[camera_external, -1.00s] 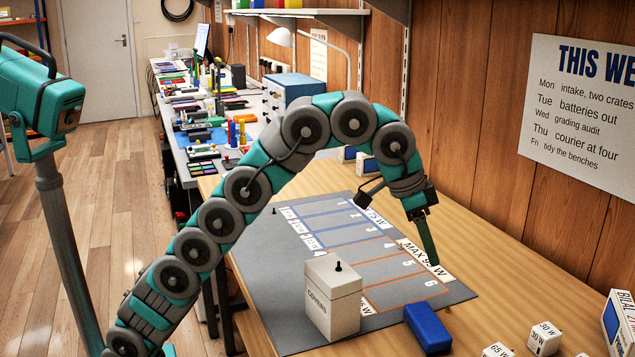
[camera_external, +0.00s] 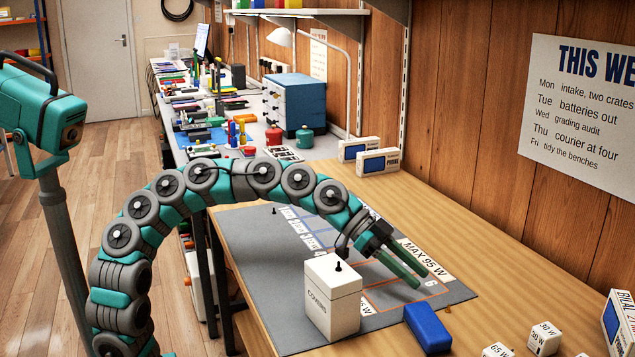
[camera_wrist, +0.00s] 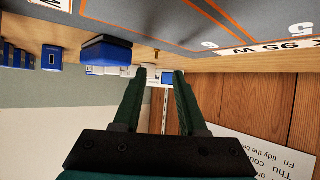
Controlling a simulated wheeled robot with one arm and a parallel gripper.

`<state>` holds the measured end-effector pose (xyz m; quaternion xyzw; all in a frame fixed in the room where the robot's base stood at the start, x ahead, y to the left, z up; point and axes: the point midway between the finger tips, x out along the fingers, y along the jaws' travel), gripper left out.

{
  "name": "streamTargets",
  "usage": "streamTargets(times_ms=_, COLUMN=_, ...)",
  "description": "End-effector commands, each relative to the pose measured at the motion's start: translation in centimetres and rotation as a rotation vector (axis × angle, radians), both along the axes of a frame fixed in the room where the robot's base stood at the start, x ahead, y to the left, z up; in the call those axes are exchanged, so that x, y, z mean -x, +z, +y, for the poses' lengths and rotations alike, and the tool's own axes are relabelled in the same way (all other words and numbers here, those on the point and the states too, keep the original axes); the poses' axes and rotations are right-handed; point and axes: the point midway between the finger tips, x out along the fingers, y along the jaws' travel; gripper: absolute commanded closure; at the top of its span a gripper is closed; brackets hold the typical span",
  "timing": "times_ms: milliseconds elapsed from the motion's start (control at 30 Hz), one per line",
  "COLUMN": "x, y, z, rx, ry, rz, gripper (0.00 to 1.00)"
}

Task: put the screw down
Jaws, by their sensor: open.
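My gripper (camera_external: 422,280) is open over the right part of the grey mat (camera_external: 455,293), its two green fingers apart and pointing down to the right. In the wrist view the gap between the fingertips (camera_wrist: 160,73) is empty. A tiny brass-coloured upright thing, which looks like the screw (camera_wrist: 156,54), stands on the wooden table just beyond the fingertips, beside the blue block (camera_wrist: 106,52). It is very small in the external view (camera_external: 447,308), close to the blue block (camera_external: 428,328) and apart from my gripper.
The white COVERS box (camera_external: 333,297) with a black knob stands on the mat, left of my gripper. Small white wattage blocks (camera_external: 543,338) and a white BILAL box (camera_external: 619,322) are at the right. The wooden wall (camera_external: 490,150) rises behind. The table behind the mat is largely clear.

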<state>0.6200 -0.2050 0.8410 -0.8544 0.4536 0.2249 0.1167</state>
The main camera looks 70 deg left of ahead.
Motion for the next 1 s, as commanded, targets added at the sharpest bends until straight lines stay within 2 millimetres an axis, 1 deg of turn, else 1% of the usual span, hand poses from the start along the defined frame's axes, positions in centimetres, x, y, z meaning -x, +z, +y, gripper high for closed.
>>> streamTargets(times_ms=67, x=0.2, y=-0.1, z=-0.4, rx=0.009, ry=-0.008, rz=-0.01, gripper=0.59)
streamTargets(times_ms=300, x=-1.0, y=-1.2, z=-2.1, rx=0.008, ry=-0.008, rz=-0.011, gripper=0.59)
streamTargets(times_ms=467, x=-1.4, y=-1.7, z=-3.0, rx=0.007, ry=-0.009, rz=-0.01, gripper=0.59)
streamTargets(times_ms=733, x=-3.1, y=-3.3, z=-5.8, rx=0.008, ry=-0.008, rz=-0.01, gripper=0.59)
streamTargets(times_ms=833, x=-3.4, y=-3.7, z=-6.2, rx=0.007, ry=-0.007, rz=-0.01, gripper=0.59)
streamTargets(times_ms=1000, x=-3.4, y=-3.6, z=-6.2, rx=0.008, ry=-0.007, rz=-0.01, gripper=0.59)
